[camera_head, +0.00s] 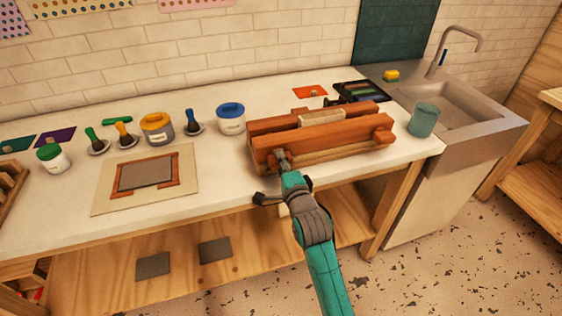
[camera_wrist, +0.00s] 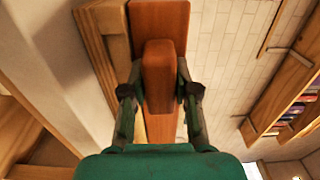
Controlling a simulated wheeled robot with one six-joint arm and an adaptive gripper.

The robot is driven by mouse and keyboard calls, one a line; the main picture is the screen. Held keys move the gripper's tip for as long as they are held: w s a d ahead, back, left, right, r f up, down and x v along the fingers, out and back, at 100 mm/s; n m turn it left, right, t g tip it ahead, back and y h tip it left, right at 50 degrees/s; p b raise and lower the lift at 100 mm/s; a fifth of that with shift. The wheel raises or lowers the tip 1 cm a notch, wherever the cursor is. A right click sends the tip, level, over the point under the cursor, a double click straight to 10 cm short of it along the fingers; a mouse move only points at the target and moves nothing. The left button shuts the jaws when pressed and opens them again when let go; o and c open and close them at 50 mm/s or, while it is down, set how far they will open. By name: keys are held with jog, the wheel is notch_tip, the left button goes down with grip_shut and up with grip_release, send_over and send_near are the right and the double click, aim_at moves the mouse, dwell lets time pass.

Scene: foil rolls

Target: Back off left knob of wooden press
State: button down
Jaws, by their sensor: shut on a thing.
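The wooden press (camera_head: 338,136) stands on the white counter near its front edge. It has reddish-brown beams and a paler block on top. My gripper (camera_head: 282,158) is at the left end of the press's front face, shut on the left knob (camera_head: 272,160). In the wrist view the left knob (camera_wrist: 160,75) sits between my two fingers (camera_wrist: 160,85), one on each side, with the press beam (camera_wrist: 158,18) behind it. The right knob (camera_head: 382,135) is free at the other end of the front. My fingers partly hide the left knob in the head view.
A blue-lidded jar (camera_head: 230,118) stands left of the press. A green cup (camera_head: 423,120) stands to its right, before the sink (camera_head: 460,100). A board with a framed grey sheet (camera_head: 146,176) lies farther left. The floor before the counter (camera_head: 420,270) is clear.

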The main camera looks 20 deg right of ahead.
jog(key=n, duration=0.8)
jog(key=shift+n, duration=0.4)
jog(key=n, duration=0.4)
jog(key=shift+n, duration=0.3)
jog(key=n, duration=0.4)
jog(key=shift+r+n, duration=0.15)
jog(key=shift+n, duration=0.15)
jog(key=n, duration=0.3)
jog(key=shift+n, duration=0.3)
jog(key=n, duration=0.4)
jog(key=c, duration=1.9)
grip_release()
jog(key=n, duration=0.5)
jog(key=shift+o, duration=1.1)
jog(key=shift+w+n, duration=0.15)
jog(key=shift+n, duration=1.55)
